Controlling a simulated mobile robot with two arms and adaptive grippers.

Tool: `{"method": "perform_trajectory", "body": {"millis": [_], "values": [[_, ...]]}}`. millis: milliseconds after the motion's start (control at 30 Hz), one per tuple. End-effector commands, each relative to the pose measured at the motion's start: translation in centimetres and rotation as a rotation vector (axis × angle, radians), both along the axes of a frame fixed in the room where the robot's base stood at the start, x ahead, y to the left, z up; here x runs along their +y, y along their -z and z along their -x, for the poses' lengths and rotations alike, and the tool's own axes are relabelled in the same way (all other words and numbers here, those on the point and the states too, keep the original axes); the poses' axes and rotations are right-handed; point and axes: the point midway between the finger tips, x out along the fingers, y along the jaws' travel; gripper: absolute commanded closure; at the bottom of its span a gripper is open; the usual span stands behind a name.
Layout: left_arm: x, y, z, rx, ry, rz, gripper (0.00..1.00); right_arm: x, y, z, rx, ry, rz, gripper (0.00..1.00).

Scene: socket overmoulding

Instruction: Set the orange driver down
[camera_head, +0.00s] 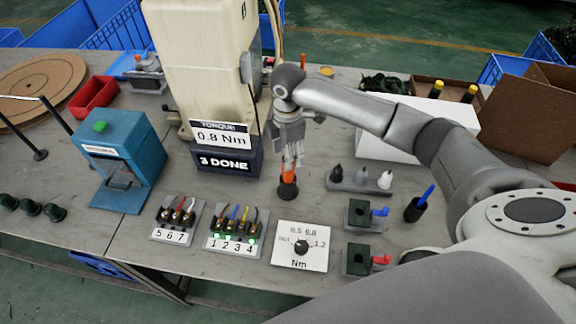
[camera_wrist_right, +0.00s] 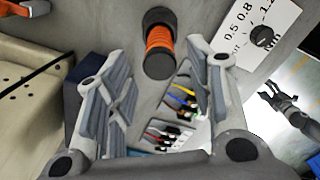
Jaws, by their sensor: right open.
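The orange driver (camera_head: 288,175) stands upright on the table in a dark round base, between the torque machine and the dial card. It also shows in the right wrist view as an orange ribbed grip with black ends (camera_wrist_right: 160,45). My right gripper (camera_head: 291,160) is just above it in the head view. In the right wrist view its jaws (camera_wrist_right: 160,100) are spread and empty, with the driver beyond the fingertips and not between them. A small dark gripper, likely my left (camera_wrist_right: 268,92), shows at the right edge of the wrist view; its jaw opening is too small to judge.
The torque machine (camera_head: 225,155) reads 0.8 Nm and 3 DONE. The dial card (camera_head: 300,246) and socket racks (camera_head: 232,235) lie in front. A bit stand (camera_head: 359,181), green fixtures (camera_head: 360,215) and a pen cup (camera_head: 417,209) are to the right. A blue press (camera_head: 125,150) stands left.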

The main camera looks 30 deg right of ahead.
Motion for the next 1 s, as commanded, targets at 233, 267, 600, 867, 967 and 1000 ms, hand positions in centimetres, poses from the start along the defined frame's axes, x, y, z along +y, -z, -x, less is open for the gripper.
{"method": "perform_trajectory", "body": {"millis": [233,267,600,867,967,1000], "values": [[0.0,0.9,0.0,0.0,0.0,0.0,0.45,0.0,-3.6,-0.1,-0.002,0.001,0.0,0.51],[0.0,0.9,0.0,0.0,0.0,0.0,0.45,0.0,-3.9,-0.1,-0.001,0.001,0.0,0.51],[0.0,0.9,0.0,0.0,0.0,0.0,0.45,0.0,-4.5,0.0,0.001,0.001,0.0,0.51],[0.0,0.9,0.0,-0.001,0.0,0.0,0.45,0.0,-4.5,0.0,0.001,0.001,0.0,0.51],[-0.1,0.9,-0.1,-0.002,0.0,0.0,0.45,0.0,-4.4,0.0,0.001,0.001,0.0,0.51],[-0.1,0.9,-0.2,-0.004,-0.001,0.002,0.45,0.0,-4.4,0.0,0.001,0.001,0.0,0.51]]}}
